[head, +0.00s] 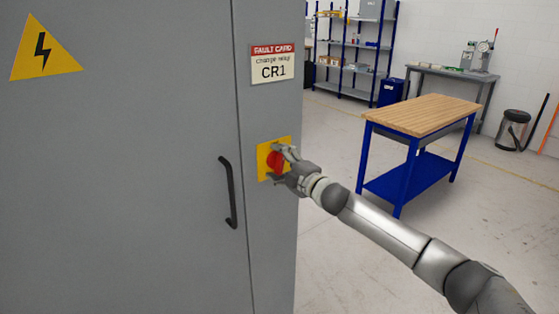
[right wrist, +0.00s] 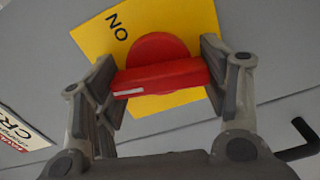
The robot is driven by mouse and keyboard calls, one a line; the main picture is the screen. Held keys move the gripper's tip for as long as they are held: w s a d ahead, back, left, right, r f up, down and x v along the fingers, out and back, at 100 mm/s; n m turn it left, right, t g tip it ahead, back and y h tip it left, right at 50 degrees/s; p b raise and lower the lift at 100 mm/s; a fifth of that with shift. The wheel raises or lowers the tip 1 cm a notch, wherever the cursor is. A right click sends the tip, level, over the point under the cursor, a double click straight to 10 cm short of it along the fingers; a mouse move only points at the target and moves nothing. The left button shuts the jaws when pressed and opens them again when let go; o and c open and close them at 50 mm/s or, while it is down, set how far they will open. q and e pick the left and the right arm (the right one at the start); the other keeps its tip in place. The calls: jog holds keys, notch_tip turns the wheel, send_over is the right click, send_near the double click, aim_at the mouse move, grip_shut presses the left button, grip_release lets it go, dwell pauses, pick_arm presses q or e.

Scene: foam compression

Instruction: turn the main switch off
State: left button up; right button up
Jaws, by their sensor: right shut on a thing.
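The main switch is a red rotary knob (head: 275,161) on a square yellow plate (head: 263,165) on the grey cabinet's narrow right-hand panel. My right gripper (head: 281,165) is at the knob, with a finger on either side. In the right wrist view the knob's red bar (right wrist: 160,76) lies between the two fingers of the gripper, which is shut on it. A white mark shows at the bar's left end. The word ON is on the yellow plate (right wrist: 185,22) at the upper left in that view. Any other lettering is hidden. My left gripper is not in view.
The grey cabinet (head: 130,170) has a black door handle (head: 228,192) left of the switch. A fault card (head: 270,65) reading CR1 is above it. A wood-topped blue table (head: 425,114) stands to the right, with open floor between.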

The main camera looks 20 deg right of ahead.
jog(key=shift+f+n, duration=0.15)
jog(key=shift+n, duration=1.05)
jog(key=o, duration=1)
jog(key=shift+o, duration=0.2)
jog(key=v, duration=1.2)
